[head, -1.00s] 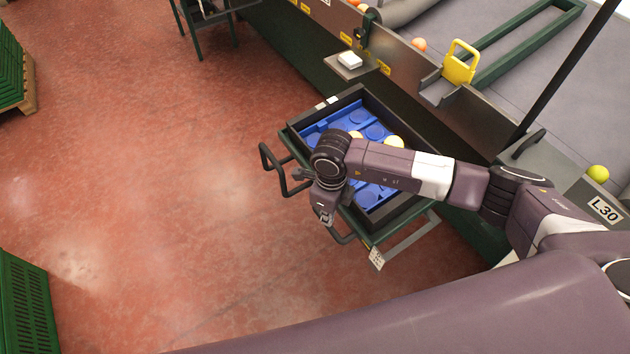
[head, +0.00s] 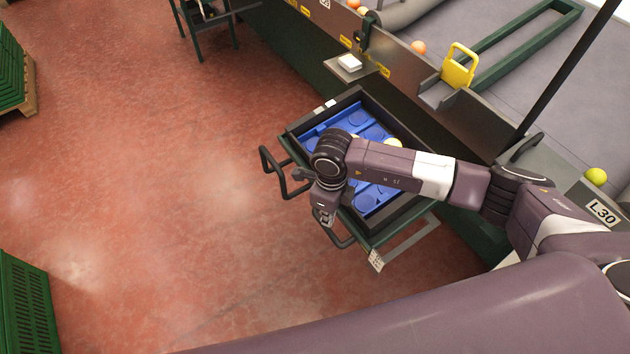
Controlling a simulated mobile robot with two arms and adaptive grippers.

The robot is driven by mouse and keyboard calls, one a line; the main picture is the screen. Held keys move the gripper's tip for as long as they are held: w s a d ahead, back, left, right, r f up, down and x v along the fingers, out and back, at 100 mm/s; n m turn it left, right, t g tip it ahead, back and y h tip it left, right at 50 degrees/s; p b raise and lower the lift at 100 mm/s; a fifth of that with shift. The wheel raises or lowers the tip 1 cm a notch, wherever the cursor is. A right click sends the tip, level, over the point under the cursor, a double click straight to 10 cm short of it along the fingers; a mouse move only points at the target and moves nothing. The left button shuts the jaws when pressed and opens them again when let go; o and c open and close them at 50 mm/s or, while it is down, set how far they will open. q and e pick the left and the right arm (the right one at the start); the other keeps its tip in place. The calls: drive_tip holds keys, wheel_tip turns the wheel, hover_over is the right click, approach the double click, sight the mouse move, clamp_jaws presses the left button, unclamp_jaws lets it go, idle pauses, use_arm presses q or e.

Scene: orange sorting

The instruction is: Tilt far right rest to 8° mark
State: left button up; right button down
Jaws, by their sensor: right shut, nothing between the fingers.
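The rest (head: 402,228) is a dark green frame with black loop handles (head: 270,172) on its left side. It carries a black crate (head: 296,127) with a blue insert (head: 365,203) of round pockets. A pale yellow fruit (head: 394,142) shows in the crate, partly behind my right arm. A small white label with dark marks (head: 376,260) sits at the rest's near corner; its marks are too small to read. My right gripper (head: 325,218) is shut and empty, pointing down at the rest's left edge, between the two handles. Whether it touches the frame I cannot tell. My left gripper is out of view.
The sorting line with a metal side wall (head: 400,62) runs behind the rest. Green crates (head: 28,300) stand at lower left. The red floor (head: 150,200) to the left is clear.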

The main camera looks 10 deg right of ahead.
wheel_tip(320, 180, up, 7)
drive_tip(key=p, duration=0.4)
idle(0.7)
